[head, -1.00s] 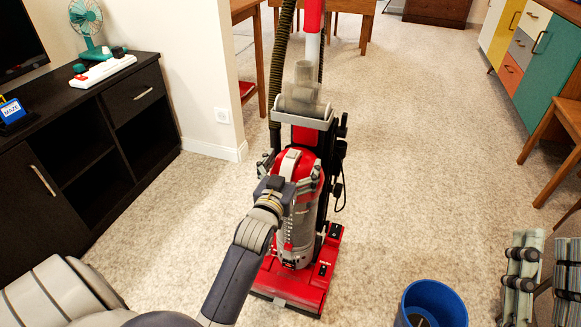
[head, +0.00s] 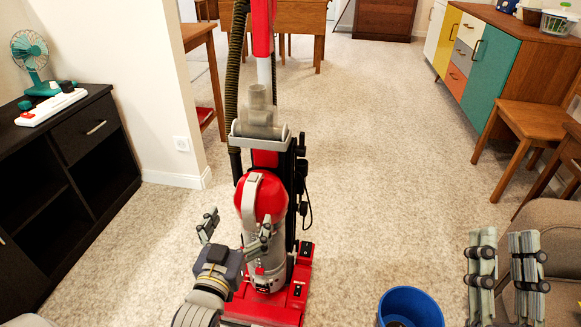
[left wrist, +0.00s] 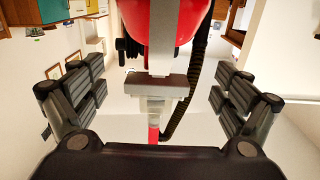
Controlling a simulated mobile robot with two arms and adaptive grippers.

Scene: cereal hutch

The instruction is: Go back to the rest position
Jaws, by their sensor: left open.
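My left gripper (head: 238,231) is open and empty in the head view, its fingers spread in front of the lower body of a red and grey upright vacuum cleaner (head: 262,195). In the left wrist view the open fingers (left wrist: 155,100) stand on both sides, with the vacuum's red body (left wrist: 165,22) seen between and beyond them. I cannot tell whether a finger touches it. My right gripper (head: 503,268) is at the lower right of the head view, its two fingers parallel with a gap between them and nothing held.
A blue bin (head: 410,303) stands on the carpet between the vacuum and my right gripper. A dark cabinet (head: 100,145) is at left, a wooden chair (head: 530,122) and an armchair (head: 557,222) at right. The carpet (head: 385,150) behind the bin is clear.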

